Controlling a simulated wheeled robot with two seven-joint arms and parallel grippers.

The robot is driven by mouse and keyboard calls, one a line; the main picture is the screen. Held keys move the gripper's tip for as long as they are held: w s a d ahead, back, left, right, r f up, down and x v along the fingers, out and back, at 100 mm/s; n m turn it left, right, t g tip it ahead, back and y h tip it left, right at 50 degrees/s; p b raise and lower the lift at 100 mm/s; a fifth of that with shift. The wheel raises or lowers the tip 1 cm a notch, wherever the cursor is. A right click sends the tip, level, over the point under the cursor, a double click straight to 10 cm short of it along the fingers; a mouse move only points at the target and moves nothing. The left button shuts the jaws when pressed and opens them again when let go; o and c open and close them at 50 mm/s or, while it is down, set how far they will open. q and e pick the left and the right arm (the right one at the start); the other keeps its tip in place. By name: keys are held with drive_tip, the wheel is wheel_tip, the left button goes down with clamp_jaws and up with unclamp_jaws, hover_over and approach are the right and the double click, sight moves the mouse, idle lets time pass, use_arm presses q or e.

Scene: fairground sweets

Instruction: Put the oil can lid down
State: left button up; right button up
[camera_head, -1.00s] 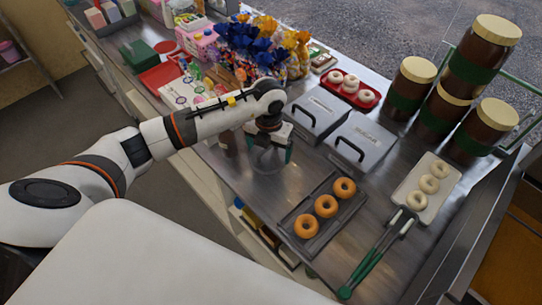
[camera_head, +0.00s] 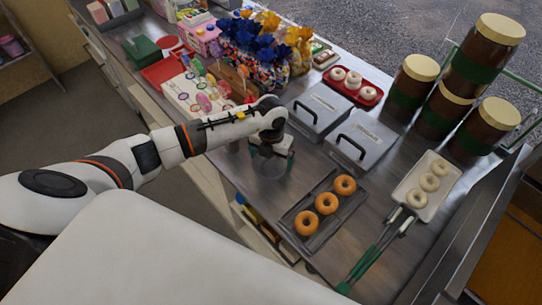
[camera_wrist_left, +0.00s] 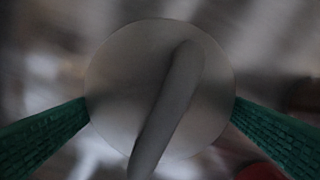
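My left gripper (camera_head: 271,156) is over the metal counter (camera_head: 228,172), left of the doughnut tray, pointing down. In the left wrist view its two green fingers (camera_wrist_left: 160,112) meet opposite edges of a round pale grey disc, which looks like the oil can lid (camera_wrist_left: 115,80). A bar-like handle or spout runs across the disc towards the bottom edge. In the head view the lid (camera_head: 270,169) shows faintly between the fingers. I cannot tell whether it touches the counter. My right gripper is not in view.
A dark tray (camera_head: 322,243) of orange doughnuts is close in front. Two grey lidded boxes (camera_head: 318,108) (camera_head: 362,140) stand just right of the gripper. Green-handled tongs (camera_head: 372,258), a white doughnut tray (camera_head: 424,207) and brown jars (camera_head: 478,60) are further right. Bagged sweets (camera_head: 250,45) stand behind.

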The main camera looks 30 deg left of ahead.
use_arm(q)
drive_tip(key=shift+r, duration=0.45)
wheel_tip(320, 180, up, 11)
drive_tip(key=b, duration=0.3)
drive_tip(key=shift+r, duration=0.2)
